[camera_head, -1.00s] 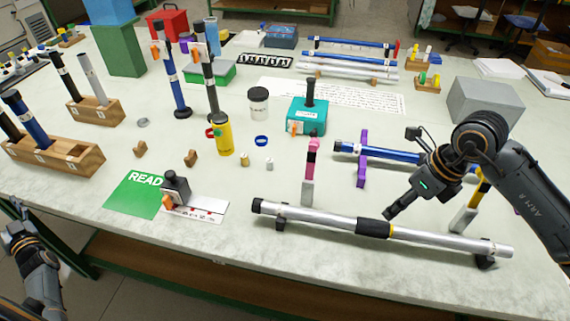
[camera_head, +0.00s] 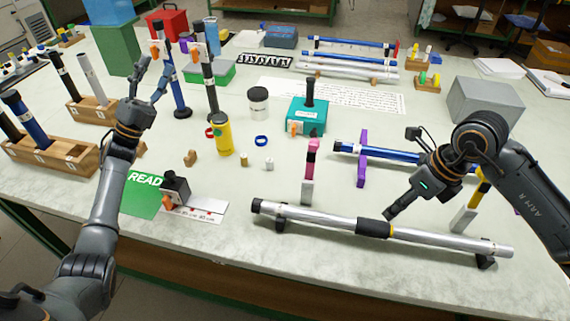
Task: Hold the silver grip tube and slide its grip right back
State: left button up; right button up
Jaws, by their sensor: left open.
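The silver grip tube (camera_head: 325,218) lies across two dark supports near the front edge of the table. Its black grip (camera_head: 373,228) sits around the middle of the tube, with a thin yellow ring at the grip's right end. A black cap is on the tube's left end. My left gripper (camera_head: 155,68) is open and raised over the left part of the table, far from the tube. My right gripper (camera_head: 390,214) points down and left just above the tube, near the grip's right end; contact and finger spread cannot be made out.
A yellow cylinder (camera_head: 223,135), a teal box (camera_head: 306,116) and a pink-and-grey upright piece (camera_head: 309,172) stand behind the tube. A green READ card (camera_head: 144,196) with a small dark device (camera_head: 174,187) lies to its left. A blue tube (camera_head: 374,152) lies behind my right gripper.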

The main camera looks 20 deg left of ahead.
pick_arm(q)
jog(key=d+r+m+g+h, duration=0.2)
jog(key=d+m+g+h, duration=0.6)
jog(key=d+m+g, duration=0.65)
jog(key=m+g+y, duration=1.1)
jog(key=g, duration=0.1)
send_over(305, 210)
jog(key=w+a, duration=0.2)
jog(key=a, duration=0.1)
notch_tip(305, 210, down, 12)
jog(key=d+f+y, duration=0.1)
jog(key=f+y, duration=0.1)
jog(key=f, duration=0.3)
jog(key=s+d+f+m+y, duration=0.1)
jog(key=f, duration=0.5)
jog(key=s+d+f+t+y, duration=0.1)
jog(key=f+y, duration=0.1)
jog(key=f, duration=0.4)
jog(key=shift+s+m+y, duration=0.1)
jog(key=shift+m+y, duration=0.15)
jog(key=shift+y, duration=0.05)
